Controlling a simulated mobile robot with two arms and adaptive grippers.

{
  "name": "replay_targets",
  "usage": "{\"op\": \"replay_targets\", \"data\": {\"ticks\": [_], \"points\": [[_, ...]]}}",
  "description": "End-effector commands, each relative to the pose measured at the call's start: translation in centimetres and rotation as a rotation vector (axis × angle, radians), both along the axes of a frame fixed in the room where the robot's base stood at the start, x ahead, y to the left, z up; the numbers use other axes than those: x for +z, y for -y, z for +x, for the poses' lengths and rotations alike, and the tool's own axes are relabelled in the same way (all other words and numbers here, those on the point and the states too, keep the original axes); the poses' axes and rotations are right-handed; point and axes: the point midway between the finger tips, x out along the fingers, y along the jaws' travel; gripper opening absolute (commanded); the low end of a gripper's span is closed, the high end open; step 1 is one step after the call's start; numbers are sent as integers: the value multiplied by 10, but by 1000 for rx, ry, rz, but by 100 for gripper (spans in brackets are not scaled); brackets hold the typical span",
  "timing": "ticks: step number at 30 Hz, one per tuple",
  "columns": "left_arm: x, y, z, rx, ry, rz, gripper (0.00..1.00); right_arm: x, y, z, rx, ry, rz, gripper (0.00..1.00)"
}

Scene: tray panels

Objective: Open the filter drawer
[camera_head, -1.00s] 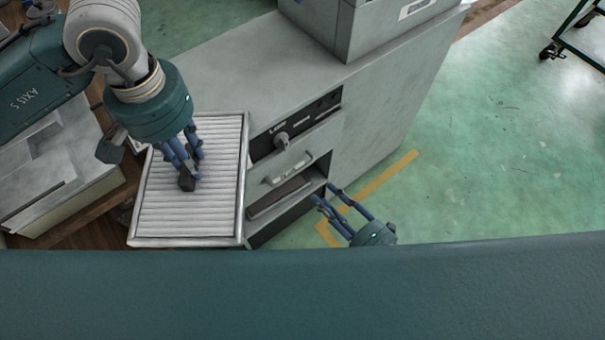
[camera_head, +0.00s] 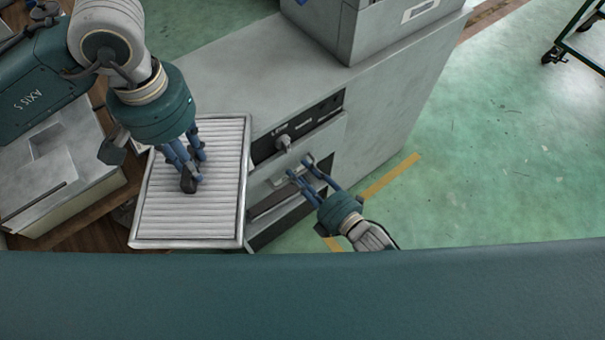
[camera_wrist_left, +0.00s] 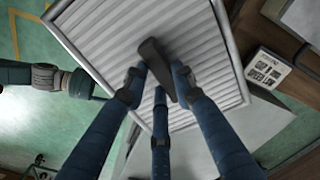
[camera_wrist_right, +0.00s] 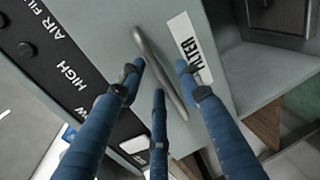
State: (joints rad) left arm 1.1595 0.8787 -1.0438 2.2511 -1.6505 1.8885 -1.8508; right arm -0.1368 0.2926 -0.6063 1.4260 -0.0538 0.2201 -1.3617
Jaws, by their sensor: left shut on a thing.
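The grey filter drawer front (camera_wrist_right: 105,30) bears a white FILTER label (camera_wrist_right: 190,48) and a metal bar handle (camera_wrist_right: 160,72). My right gripper (camera_head: 300,172) is at the drawer front. In the right wrist view its fingers (camera_wrist_right: 158,68) are apart on either side of the handle, with gaps showing. My left gripper (camera_head: 192,180) is shut on the dark grip (camera_wrist_left: 156,62) of a ribbed, pale filter panel (camera_head: 195,225). The panel lies flat beside the cabinet, left of the drawer, and also shows in the left wrist view (camera_wrist_left: 105,30).
The grey cabinet (camera_head: 235,75) has a black control strip with a knob (camera_head: 283,142) above the drawer. A grey box (camera_head: 365,30) stands on top. A green cart (camera_head: 580,40) is far right. The floor right of the cabinet (camera_head: 480,160) is clear.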

Motion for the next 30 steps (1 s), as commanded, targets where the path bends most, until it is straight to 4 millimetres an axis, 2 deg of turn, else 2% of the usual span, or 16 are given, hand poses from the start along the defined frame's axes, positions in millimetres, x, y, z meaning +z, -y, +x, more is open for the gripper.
{"op": "replay_targets", "data": {"ticks": [2, 6, 7, 15, 20, 26, 30], "points": [[0, 0, 0, 0, 1, 0, 0, 0, 0, 0, 0, 0, 0, 32], [0, 0, 0, 0, 1, 0, 0, 0, 0, 0, 0, 1, 1, 4], [0, 0, 0, 0, 1, 0, 0, 0, 0, 0, 0, 0, 0, 0], [1, 0, 0, 0, 1, 0, 0, 0, 1, -2, 0, -1, -1, 0], [6, 0, 0, 0, 1, 0, 0, 0, 10, -14, 1, -4, -1, 0], [19, 0, 0, 0, 1, 0, 0, 0, 37, -52, 1, -8, -4, 0], [27, 0, 0, 0, 1, 0, 0, 0, 63, -89, 1, -9, -4, 0]]}}
